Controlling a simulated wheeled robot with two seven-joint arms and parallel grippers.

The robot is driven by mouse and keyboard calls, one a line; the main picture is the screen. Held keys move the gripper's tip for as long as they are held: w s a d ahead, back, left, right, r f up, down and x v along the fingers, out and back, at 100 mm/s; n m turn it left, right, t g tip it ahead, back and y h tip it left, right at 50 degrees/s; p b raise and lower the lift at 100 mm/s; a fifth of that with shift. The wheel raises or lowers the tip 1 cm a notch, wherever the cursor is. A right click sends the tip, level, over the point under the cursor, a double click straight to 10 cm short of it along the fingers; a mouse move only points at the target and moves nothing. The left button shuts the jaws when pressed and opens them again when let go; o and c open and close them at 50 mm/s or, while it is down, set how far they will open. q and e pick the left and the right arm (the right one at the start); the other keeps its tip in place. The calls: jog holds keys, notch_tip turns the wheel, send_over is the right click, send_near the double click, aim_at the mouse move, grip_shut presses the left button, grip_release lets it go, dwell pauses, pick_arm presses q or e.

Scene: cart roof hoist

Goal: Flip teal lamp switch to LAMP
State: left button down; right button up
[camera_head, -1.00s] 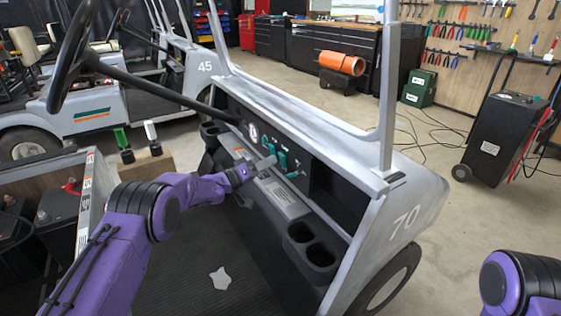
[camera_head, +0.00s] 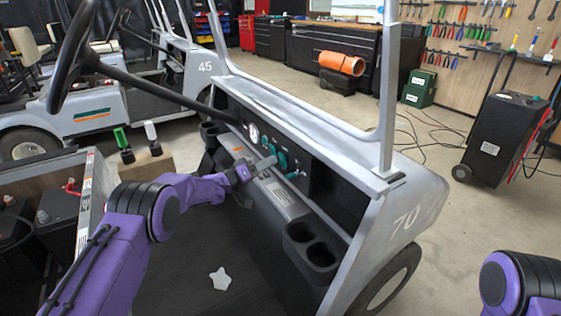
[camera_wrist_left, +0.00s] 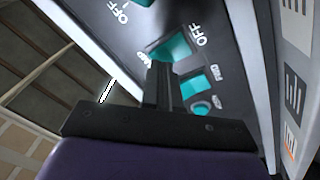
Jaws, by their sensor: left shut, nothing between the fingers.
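The grey cart's dark dashboard panel (camera_head: 310,168) carries several teal controls. A large teal rocker switch (camera_wrist_left: 172,48) with OFF printed at one end is just beyond my left fingertips in the left wrist view. The label at its other end is partly hidden and unreadable. Teal switches also show in the head view (camera_head: 282,160). My left gripper (camera_head: 267,163) is shut and empty, its fingertips close in front of the panel; in the left wrist view its fingers (camera_wrist_left: 160,72) overlap the switch's lower edge. I cannot tell whether they touch it. My right gripper is out of view.
The steering wheel (camera_head: 73,42) and its column rise left of the panel. A ledge with cup holders (camera_head: 313,248) lies below it. Another teal switch (camera_wrist_left: 193,85) and a round teal knob (camera_wrist_left: 203,107) sit beside the fingers. A roof post (camera_head: 388,90) stands right.

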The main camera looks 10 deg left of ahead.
pick_arm(q)
jog(key=shift+b+x, duration=0.9)
jog(key=shift+x, duration=0.2)
dwell(0.9)
jog(key=shift+r, duration=0.1)
jog(key=shift+s+a+p, duration=0.1)
jog(key=shift+p, duration=0.25)
jog(key=shift+s+a+p, duration=0.45)
jog(key=shift+s+p, duration=0.05)
jog(key=shift+p, duration=0.05)
jog(key=v, duration=0.1)
jog(key=p+v, duration=0.1)
jog(key=v, duration=0.1)
jog(key=p+v, duration=0.1)
jog(key=v, duration=0.1)
jog(key=shift+a+f, duration=0.1)
jog(key=shift+f, duration=0.2)
